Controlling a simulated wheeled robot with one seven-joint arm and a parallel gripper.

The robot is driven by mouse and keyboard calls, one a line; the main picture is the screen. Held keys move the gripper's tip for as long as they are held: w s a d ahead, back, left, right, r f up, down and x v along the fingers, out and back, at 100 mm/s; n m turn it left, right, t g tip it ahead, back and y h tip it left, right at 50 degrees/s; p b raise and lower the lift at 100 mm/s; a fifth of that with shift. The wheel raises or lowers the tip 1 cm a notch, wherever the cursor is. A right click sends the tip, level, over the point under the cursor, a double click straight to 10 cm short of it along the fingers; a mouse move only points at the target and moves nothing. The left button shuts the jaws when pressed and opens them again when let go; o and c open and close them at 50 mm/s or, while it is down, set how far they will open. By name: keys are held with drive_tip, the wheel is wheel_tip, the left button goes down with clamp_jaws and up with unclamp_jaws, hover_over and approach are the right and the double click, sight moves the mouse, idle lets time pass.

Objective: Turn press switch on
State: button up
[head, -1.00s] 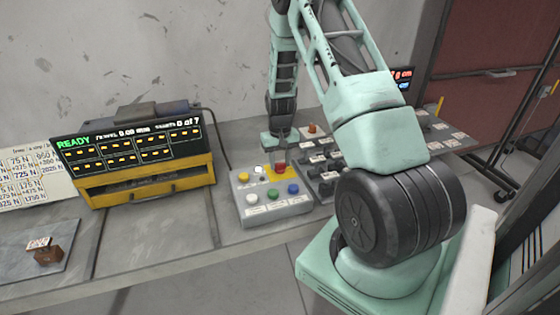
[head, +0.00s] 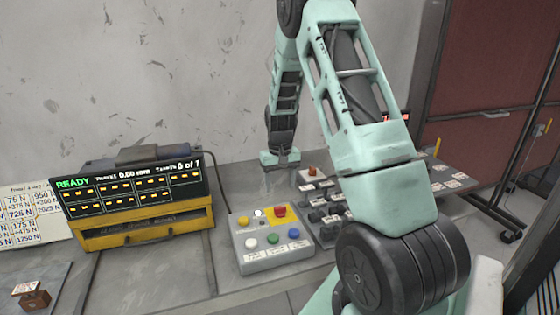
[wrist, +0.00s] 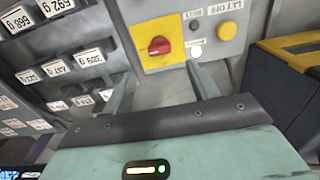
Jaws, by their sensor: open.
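The control box (head: 272,258) stands on the bench with a red rotary switch (head: 280,211) on a yellow plate at its back right corner. In the wrist view the red knob (wrist: 159,46) sits on its yellow plate (wrist: 150,28), its grip bar lying roughly level. A small white lamp or button (wrist: 195,51) is beside the plate. My gripper (head: 280,184) is above and behind the box, clear of the switch. In the wrist view its two fingers (wrist: 162,82) are spread apart with nothing between them.
A yellow display unit (head: 145,232) reading READY stands left of the box. Labelled dark weights (head: 325,205) stand close on the right. A small brown block (head: 35,298) lies far left.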

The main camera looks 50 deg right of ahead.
wheel_tip(320, 180, up, 9)
drive_tip(key=shift+b, duration=0.3)
idle(0.5)
drive_tip(key=s+a+r+n, duration=0.1)
drive_tip(key=a+n, duration=0.1)
drive_tip(key=a, duration=0.8)
drive_tip(key=s+a+r+n+y, duration=0.1)
drive_tip(key=a+n, duration=0.2)
drive_tip(key=a, duration=0.7)
drive_tip(key=s+a+r+n, duration=0.1)
drive_tip(key=s+a+n, duration=0.1)
drive_tip(key=a, duration=0.9)
drive_tip(key=s+a+n, duration=0.3)
drive_tip(key=s+a, duration=0.3)
drive_tip(key=s, duration=0.3)
drive_tip(key=s+a+f+n, duration=0.1)
drive_tip(key=s+a+n, duration=0.3)
drive_tip(key=s+a, duration=0.3)
drive_tip(key=s, duration=0.3)
drive_tip(key=shift+a, duration=0.15)
drive_tip(key=shift+f, duration=0.1)
